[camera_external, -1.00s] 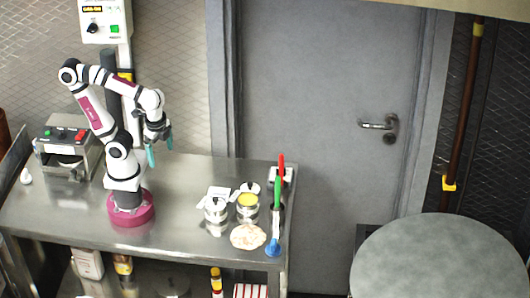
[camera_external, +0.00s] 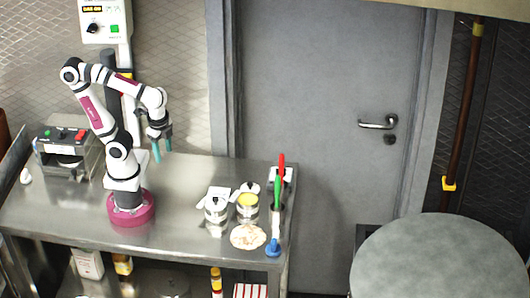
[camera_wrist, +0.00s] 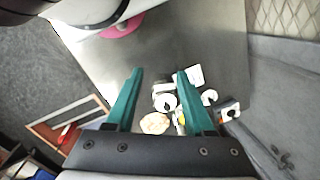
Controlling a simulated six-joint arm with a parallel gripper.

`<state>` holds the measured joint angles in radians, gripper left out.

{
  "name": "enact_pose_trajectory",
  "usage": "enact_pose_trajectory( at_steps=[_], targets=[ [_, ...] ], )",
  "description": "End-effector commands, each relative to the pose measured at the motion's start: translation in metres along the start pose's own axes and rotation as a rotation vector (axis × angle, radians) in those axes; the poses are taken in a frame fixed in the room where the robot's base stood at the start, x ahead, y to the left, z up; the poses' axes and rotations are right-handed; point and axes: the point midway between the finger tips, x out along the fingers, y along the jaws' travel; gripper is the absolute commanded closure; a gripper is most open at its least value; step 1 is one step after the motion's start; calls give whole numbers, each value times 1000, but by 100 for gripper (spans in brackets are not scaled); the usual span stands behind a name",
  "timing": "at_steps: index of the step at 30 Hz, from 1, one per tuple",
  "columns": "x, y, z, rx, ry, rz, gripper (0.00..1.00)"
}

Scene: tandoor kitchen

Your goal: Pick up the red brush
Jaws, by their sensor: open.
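The red brush (camera_external: 282,166) stands upright at the right end of the steel table in the external view, its red top showing behind a green brush (camera_external: 277,192). Its lower part is hidden. A blue brush (camera_external: 273,246) is in front of them near the table's right corner. My gripper (camera_external: 161,150) is open and empty, with teal fingers pointing down, above the table and well left of the brushes. In the wrist view my gripper (camera_wrist: 160,72) shows two spread fingers with nothing between their tips. I cannot clearly pick out the red brush there.
Two metal pots, one with yellow contents (camera_external: 247,200), and a flatbread (camera_external: 247,236) are just left of the brushes. A machine (camera_external: 64,143) stands at the table's back left. The middle of the steel table (camera_external: 180,200) is clear. A round table (camera_external: 440,260) is at right.

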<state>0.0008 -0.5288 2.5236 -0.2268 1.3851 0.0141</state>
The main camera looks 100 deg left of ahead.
Motion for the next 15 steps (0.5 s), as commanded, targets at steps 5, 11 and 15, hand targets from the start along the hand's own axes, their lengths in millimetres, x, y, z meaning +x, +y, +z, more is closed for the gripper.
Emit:
enact_pose_trajectory(
  at_steps=[5, 11, 15],
  targets=[
    [-46, -77, -104, -110, 49, 53, 46],
    [-35, -200, -221, -240, 140, 108, 46],
    [-14, -245, -252, -280, 179, 122, 46]
  ],
)
